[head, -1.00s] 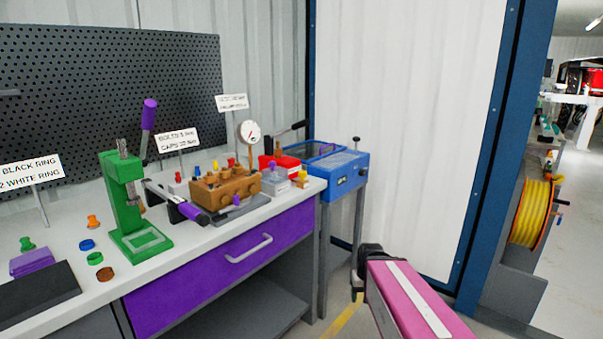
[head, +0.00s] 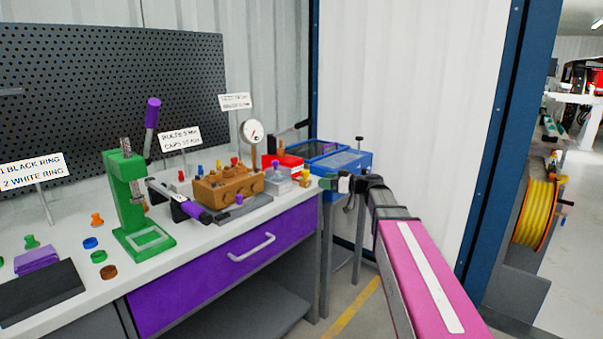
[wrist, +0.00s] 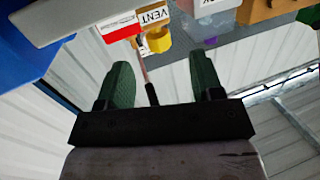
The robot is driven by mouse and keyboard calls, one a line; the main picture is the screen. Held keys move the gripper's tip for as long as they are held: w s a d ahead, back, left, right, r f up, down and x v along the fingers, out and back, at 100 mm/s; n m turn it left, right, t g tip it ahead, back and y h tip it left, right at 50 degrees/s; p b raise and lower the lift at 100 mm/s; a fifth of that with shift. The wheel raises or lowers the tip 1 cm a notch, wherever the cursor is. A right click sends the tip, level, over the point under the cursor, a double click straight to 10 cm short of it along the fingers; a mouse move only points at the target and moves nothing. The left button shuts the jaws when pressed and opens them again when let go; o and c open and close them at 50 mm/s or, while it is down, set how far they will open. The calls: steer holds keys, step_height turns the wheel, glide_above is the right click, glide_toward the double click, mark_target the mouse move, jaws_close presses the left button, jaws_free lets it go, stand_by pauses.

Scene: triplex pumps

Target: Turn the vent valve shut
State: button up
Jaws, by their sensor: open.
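The vent valve shows in the wrist view as a yellow knob (wrist: 158,40) beside a white label reading VENT (wrist: 152,17). In the head view a small yellow piece (head: 304,175), which looks like the same knob, is at the right end of the bench. My gripper (head: 332,183) is just to the right of it, past the bench edge, apart from it. In the wrist view its two green fingers (wrist: 160,70) are spread, with the knob beyond their tips. A thin dark rod shows between the fingers. Whether the valve is open or shut cannot be told.
A brown pump block (head: 228,188), a dial gauge (head: 252,132) and a red-and-white box (head: 284,163) stand on the bench (head: 195,240) near the valve. A blue tank (head: 345,160) stands behind my gripper. The floor right of the bench is open.

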mark_target(305, 175)
steer(key=shift+n+y, duration=0.3)
steer(key=x, duration=0.3)
steer(key=r+x, duration=0.1)
steer(key=x, duration=0.3)
steer(key=r+x, duration=0.1)
steer(key=x, duration=0.3)
steer(key=shift+w+d, duration=0.15)
steer(key=shift+w, duration=0.2)
steer(key=c, duration=0.9)
